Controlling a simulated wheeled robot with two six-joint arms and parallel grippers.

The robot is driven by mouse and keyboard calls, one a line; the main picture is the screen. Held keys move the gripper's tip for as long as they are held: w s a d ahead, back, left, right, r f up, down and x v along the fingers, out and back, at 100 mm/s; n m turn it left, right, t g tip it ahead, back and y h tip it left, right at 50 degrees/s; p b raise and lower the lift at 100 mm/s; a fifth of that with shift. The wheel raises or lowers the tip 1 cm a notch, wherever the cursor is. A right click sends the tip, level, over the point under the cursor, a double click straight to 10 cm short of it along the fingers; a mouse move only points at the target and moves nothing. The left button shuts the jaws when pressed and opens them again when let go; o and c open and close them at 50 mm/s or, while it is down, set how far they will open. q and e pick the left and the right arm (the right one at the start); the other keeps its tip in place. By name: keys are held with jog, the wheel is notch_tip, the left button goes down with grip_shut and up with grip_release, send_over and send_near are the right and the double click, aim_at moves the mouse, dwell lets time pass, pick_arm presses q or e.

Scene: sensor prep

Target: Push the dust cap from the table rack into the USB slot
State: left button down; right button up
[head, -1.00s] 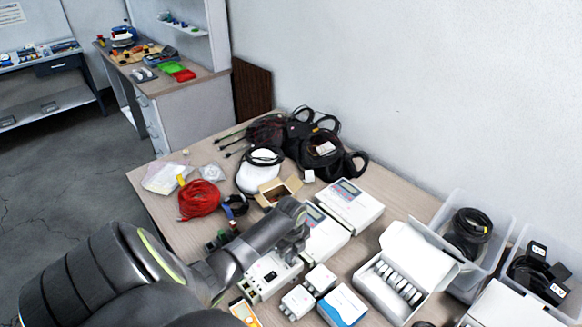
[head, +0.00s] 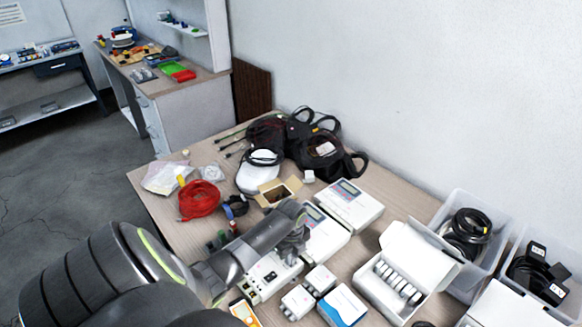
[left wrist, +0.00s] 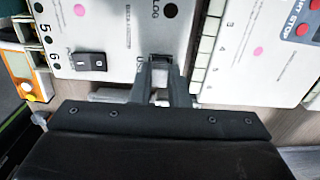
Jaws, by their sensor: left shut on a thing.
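The white instrument (head: 268,276) with a dark switch lies on the table under my left gripper (head: 291,254). In the left wrist view its panel (left wrist: 119,25) shows the rocker switch, round ports and a partly covered "USB" label. My left gripper (left wrist: 160,78) is shut on a small dark piece (left wrist: 160,59), apparently the dust cap, at the panel beside that label. The fingers hide the slot, so I cannot tell whether the cap is in it. My right gripper is not in view.
White boxes (head: 342,305) stand close to the right of the instrument. Another white device (head: 323,238) is behind it. An open box of white pieces (head: 405,262) and clear bins (head: 478,205) are farther right.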

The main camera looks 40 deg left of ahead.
pick_arm(q)
jog(key=shift+f, duration=0.2)
dwell(0.3)
jog(key=c, duration=1.3)
grip_release()
jog(key=shift+o, duration=0.8)
jog(key=shift+r, duration=0.1)
notch_tip(320, 180, up, 7)
jog(key=p, duration=0.7)
jog(key=shift+p, duration=0.4)
